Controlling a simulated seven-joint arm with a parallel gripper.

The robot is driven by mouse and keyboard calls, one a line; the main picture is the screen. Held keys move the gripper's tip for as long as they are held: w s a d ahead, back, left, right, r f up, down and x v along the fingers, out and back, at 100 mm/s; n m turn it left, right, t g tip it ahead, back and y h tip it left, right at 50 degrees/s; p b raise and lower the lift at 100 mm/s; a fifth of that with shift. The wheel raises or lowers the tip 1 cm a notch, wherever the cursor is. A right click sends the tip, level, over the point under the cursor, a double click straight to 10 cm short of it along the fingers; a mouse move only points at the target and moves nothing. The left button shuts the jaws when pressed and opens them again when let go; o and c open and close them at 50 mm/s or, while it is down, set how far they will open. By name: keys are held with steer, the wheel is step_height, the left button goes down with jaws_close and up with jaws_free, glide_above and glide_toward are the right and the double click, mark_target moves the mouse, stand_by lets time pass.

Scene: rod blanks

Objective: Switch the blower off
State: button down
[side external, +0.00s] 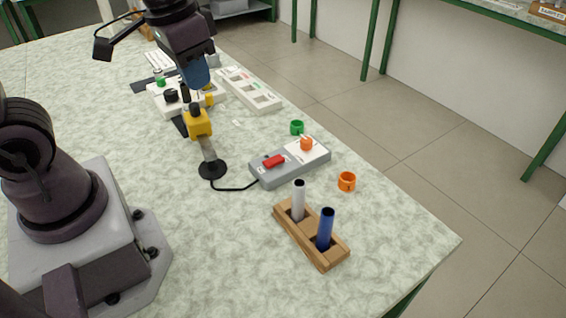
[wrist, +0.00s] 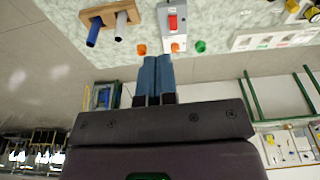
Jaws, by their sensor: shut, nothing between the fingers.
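I cannot tell which way the red switch is tipped. In the wrist view the box (wrist: 164,34) and red switch (wrist: 173,22) show beyond my fingertips. My gripper (side external: 197,84) is shut and empty, with blue fingers, above the table behind the yellow head and well apart from the switch. The fingers also show in the wrist view (wrist: 157,60).
A wooden rack (side external: 334,258) holds a white rod (side external: 299,200) and a blue rod (side external: 325,228) in front of the box. A white slotted tray (side external: 246,88) lies farther back.

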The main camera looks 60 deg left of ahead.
steer(key=s+r+t, duration=0.3)
steer(key=s+r, duration=0.2)
steer(key=shift+d+r+t, duration=0.3)
steer(key=shift+d+r, duration=0.1)
